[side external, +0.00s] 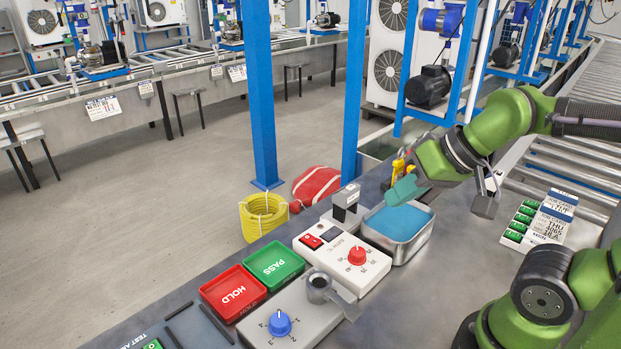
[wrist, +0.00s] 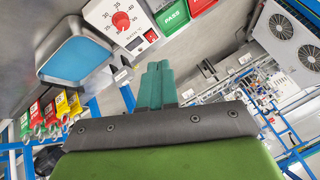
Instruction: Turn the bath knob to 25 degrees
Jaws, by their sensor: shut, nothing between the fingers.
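The bath knob (side external: 357,255) is a red dial on a white control box (side external: 330,272) beside a metal bath of blue liquid (side external: 398,226). In the wrist view the red knob (wrist: 121,19) shows at the top, ringed by numbers; I cannot tell exactly which number its pointer meets. My gripper (side external: 404,190) has teal fingers, held above the bath and apart from the knob. In the wrist view the fingers (wrist: 158,84) are together and empty, and the bath (wrist: 80,52) lies to their left.
A grey box with a blue knob (side external: 279,324) and a dark cup-like fitting (side external: 319,288) stands nearer the front. A red HOLD tray (side external: 233,293) and green PASS tray (side external: 274,265) lie at left. A grey block (side external: 346,202) stands behind the control box.

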